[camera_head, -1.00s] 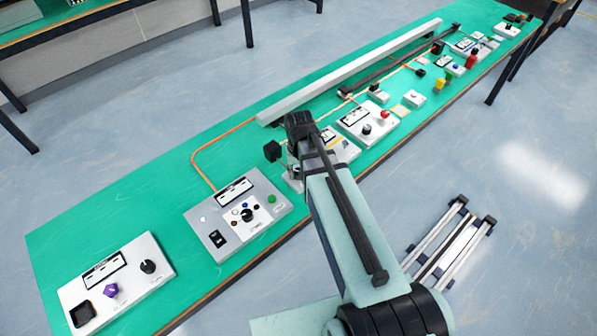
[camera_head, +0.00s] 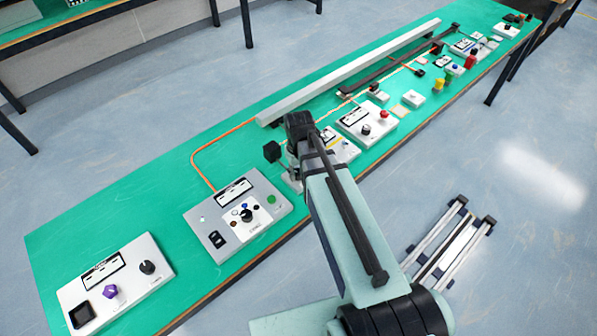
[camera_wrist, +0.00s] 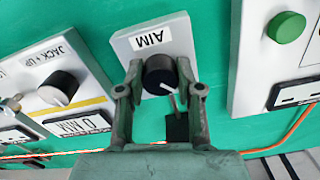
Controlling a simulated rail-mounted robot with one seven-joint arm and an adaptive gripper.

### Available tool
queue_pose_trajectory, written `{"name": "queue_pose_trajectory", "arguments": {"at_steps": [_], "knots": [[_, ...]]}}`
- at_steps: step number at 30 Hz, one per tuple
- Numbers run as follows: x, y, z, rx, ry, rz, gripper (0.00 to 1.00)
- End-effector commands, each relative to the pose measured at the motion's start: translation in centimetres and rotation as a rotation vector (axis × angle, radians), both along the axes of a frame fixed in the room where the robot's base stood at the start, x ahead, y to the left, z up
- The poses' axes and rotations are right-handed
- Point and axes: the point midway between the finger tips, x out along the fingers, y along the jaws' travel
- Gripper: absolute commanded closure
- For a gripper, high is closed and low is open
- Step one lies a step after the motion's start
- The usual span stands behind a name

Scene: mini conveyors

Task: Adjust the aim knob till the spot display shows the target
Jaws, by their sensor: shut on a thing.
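The aim knob (camera_wrist: 158,72) is a round black knob with a white pointer line, on a light grey plate (camera_wrist: 128,48) labelled AIM in the wrist view. My gripper (camera_wrist: 160,90) is shut on the knob, one finger on each side. The pointer line faces the lower right of the wrist view. In the head view my arm hides the knob, and only an edge of its plate (camera_head: 290,184) shows. I cannot tell which display is the spot display, and no target reading is legible.
A JACK panel (camera_wrist: 88,82) with a black knob stands left of the plate in the wrist view. A panel with a green button (camera_wrist: 286,27) stands right. A small black block (camera_head: 272,151) stands beside my gripper. An orange cable (camera_head: 196,160) runs along the green bench.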

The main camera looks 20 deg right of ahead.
Motion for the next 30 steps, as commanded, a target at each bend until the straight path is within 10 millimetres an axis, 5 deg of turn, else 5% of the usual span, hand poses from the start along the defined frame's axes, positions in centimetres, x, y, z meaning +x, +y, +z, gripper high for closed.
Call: {"name": "queue_pose_trajectory", "arguments": {"at_steps": [1, 3, 17, 30], "knots": [[0.0, 0.0, 0.0, 0.0, 0.001, 0.0, 0.58], [0.0, 0.0, 0.0, 0.0, 0.001, 0.0, 0.39], [0.0, 0.0, 0.7, 0.0, 0.0, -0.001, 0.39], [0.1, 0.0, 7.2, 0.0, -0.003, -0.001, 0.39]]}}
